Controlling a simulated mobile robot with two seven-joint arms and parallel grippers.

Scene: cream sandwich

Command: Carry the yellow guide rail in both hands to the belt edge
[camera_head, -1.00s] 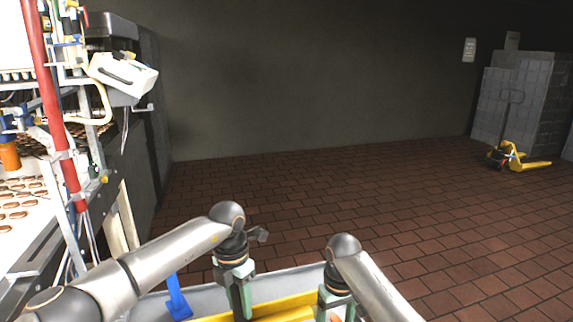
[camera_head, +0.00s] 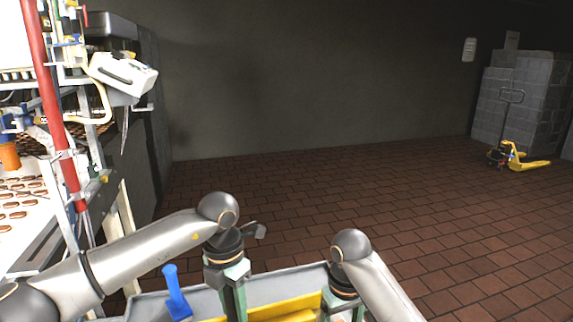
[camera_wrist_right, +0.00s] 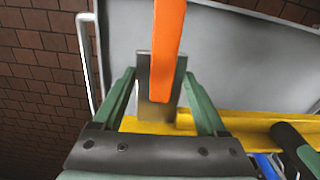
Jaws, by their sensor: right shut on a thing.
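The yellow guide rail (camera_head: 290,308) lies low in the head view, inside or over a grey tray; its lower part is cut off. It also crosses the right wrist view (camera_wrist_right: 240,122). My left gripper (camera_head: 235,305) points down at the rail in the head view. Its fingertips are cut off, so its grip cannot be seen. A dark and green gripper part shows at the right of the wrist view.
The grey tray (camera_head: 200,299) has a blue tool (camera_head: 175,292) at its left. The belt (camera_head: 20,215) with biscuits is at far left. Brick floor lies clear ahead.

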